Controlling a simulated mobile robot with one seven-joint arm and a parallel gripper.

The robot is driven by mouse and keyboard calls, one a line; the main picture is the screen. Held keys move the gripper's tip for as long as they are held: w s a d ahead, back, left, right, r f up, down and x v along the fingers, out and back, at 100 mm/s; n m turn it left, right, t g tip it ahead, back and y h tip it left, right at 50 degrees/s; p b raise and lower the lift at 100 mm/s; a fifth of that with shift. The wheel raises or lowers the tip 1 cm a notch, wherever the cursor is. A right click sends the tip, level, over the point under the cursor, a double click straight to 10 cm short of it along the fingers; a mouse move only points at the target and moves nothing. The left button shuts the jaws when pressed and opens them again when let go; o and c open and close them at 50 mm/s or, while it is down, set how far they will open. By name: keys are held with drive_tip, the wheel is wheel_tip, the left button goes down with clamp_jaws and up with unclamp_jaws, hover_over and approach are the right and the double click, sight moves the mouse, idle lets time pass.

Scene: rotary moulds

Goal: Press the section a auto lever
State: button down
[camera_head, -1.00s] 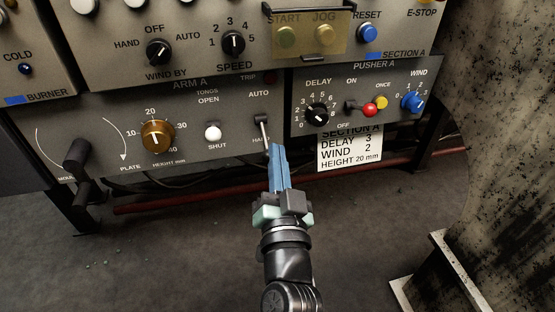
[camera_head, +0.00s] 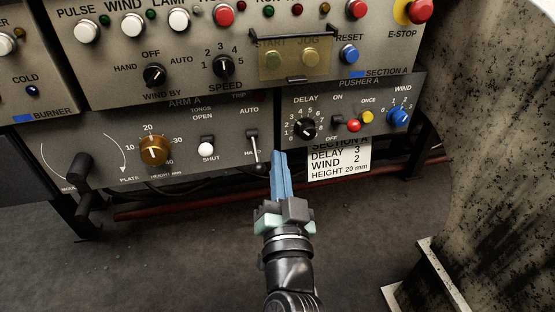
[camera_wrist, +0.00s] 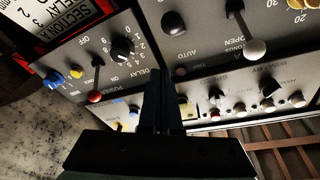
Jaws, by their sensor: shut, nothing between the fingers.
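The auto lever (camera_head: 254,147) is a thin pale stalk on a dark mount in the Arm A panel, between the labels AUTO above and HAND below. It points down towards HAND. My gripper (camera_head: 279,154) has blue fingers that are shut and empty. In the head view its tips are just right of the lever's lower end, with a small gap in the picture; depth is hard to judge. In the wrist view the fingers (camera_wrist: 165,75) point at the panel, which appears upside down.
The Pusher A panel to the right has a red-knobbed lever (camera_head: 354,126) and dials. A white-knobbed tongs lever (camera_head: 207,150) is to the left. A label card (camera_head: 340,160) hangs below Pusher A. A mottled grey body (camera_head: 490,160) stands at the right.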

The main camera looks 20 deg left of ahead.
drive_tip(key=f+b+v, duration=0.1)
drive_tip(key=f+v, duration=0.1)
drive_tip(key=v, duration=0.6)
drive_tip(key=shift+a+b, duration=0.2)
drive_tip(key=shift+b, duration=0.15)
drive_tip(key=shift+w, duration=0.15)
wheel_tip(320, 180, up, 20)
drive_tip(key=w+n+t+p, duration=0.2)
drive_tip(key=p, duration=0.5)
drive_tip(key=s+d+r+t+h+p, duration=0.25)
drive_tip(key=d+r+p, duration=0.2)
drive_tip(key=r, duration=0.95)
drive_tip(key=s+d+r+m+t+h+p, duration=0.1)
drive_tip(key=s+d+r+t+h+p, duration=0.15)
drive_tip(key=r+p, duration=0.75)
drive_tip(key=s+d+r+t+h+p, duration=0.1)
drive_tip(key=s+d+r+t+h, duration=0.2)
drive_tip(key=r, duration=1.5)
wheel_tip(320, 180, up, 35)
drive_tip(key=w+p, duration=0.1)
drive_tip(key=p, duration=3.4)
drive_tip(key=shift+w+d+f+g, duration=0.2)
drive_tip(key=shift+d+g, duration=0.1)
drive_tip(key=shift+d, duration=0.2)
